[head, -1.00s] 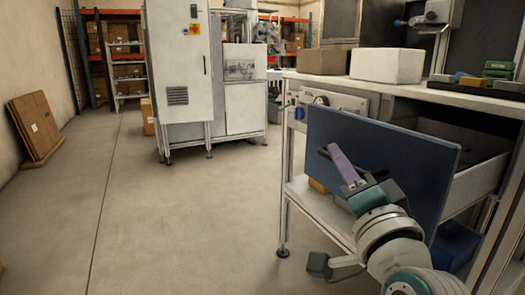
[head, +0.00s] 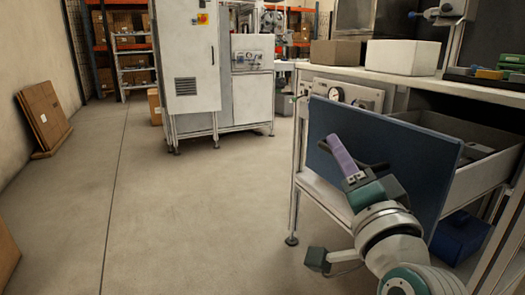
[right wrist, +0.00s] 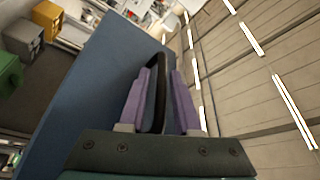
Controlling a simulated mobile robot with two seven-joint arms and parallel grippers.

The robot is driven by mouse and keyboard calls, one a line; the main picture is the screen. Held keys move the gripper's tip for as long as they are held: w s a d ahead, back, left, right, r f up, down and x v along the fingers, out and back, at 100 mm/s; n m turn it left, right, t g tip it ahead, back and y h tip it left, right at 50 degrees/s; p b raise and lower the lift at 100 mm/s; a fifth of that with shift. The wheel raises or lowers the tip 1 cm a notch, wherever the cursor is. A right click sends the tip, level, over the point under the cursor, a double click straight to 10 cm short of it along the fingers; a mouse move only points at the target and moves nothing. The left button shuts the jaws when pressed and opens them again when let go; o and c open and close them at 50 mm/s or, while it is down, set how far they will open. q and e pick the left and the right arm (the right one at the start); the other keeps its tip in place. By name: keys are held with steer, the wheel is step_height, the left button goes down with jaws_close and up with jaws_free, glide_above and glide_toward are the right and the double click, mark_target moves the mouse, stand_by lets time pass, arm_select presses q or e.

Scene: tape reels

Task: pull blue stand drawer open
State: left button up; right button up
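The blue drawer front (head: 412,150) stands out from the workbench (head: 345,73), with the grey drawer box (head: 485,182) open behind it. Its dark handle (head: 378,166) is partly hidden by my right gripper (head: 345,157) in the head view. In the right wrist view, the black handle (right wrist: 159,105) passes between the two purple fingers of my right gripper (right wrist: 160,85). The blue panel (right wrist: 95,85) fills the left middle of that view. My left gripper is not in view.
Beige and white boxes (head: 395,57) sit on the bench top. A blue bin (head: 460,237) is on the lower shelf under the drawer. A grey machine cabinet (head: 187,60) stands further back.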

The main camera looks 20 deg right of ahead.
steer(key=shift+o, duration=0.8)
steer(key=p+v, duration=0.1)
steer(key=v, duration=0.9)
steer(key=shift+r+p, duration=0.1)
steer(key=shift+p, duration=0.2)
steer(key=s+a+r+n+g+y+p, duration=0.1)
steer(key=a+r+n+g+y+p, duration=0.4)
steer(key=p, duration=0.4)
steer(key=s+a+r+n+g+y+p, duration=0.1)
steer(key=a+r+n+g+y+p, duration=0.1)
steer(key=r+n+p, duration=0.6)
steer(key=s+d+r+n+g+h+p, duration=0.2)
steer(key=s+r+n+g+p, duration=0.2)
steer(key=s+r+g+p, duration=0.9)
step_height(320, 180, up, 35)
steer(key=s+t+p, duration=0.2)
steer(key=t+p, duration=0.1)
steer(key=p, duration=3.6)
steer(key=shift+s+a+t+p, duration=0.2)
steer(key=shift+t+p, duration=0.1)
steer(key=shift+t, duration=0.1)
